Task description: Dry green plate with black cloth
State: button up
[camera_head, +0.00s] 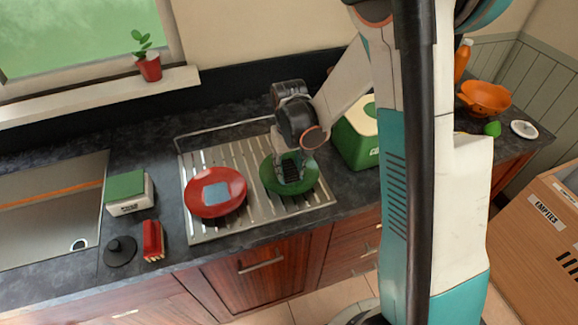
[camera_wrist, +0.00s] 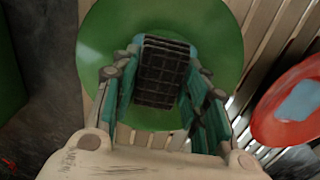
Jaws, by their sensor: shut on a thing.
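The green plate (camera_head: 308,180) lies on the metal drying rack, right of the red plate. It fills the upper middle of the wrist view (camera_wrist: 108,40). My gripper (camera_head: 291,172) points down over the plate. In the wrist view my gripper (camera_wrist: 160,75) is shut on a dark, grid-patterned piece, which looks like the black cloth (camera_wrist: 160,70). The cloth is over the middle of the plate. Whether it touches the plate cannot be told. The cloth's underside is hidden.
The red plate (camera_head: 203,202) with a light blue cloth (camera_head: 219,189) on it lies left on the drying rack (camera_head: 240,228). A green and white box (camera_head: 356,145) stands close behind at the right. The sink (camera_head: 45,212) is at the left. A red brush-like item (camera_head: 153,240) lies near the front edge.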

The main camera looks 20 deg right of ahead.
jog(key=shift+a+r, duration=0.1)
jog(key=shift+a, duration=0.3)
jog(key=shift+d+b, duration=0.35)
jog(key=shift+d, duration=0.45)
jog(key=shift+a, duration=0.1)
jog(key=shift+a, duration=0.7)
jog(key=shift+d, duration=0.15)
jog(key=shift+d+b, duration=0.35)
jog(key=shift+d, duration=0.25)
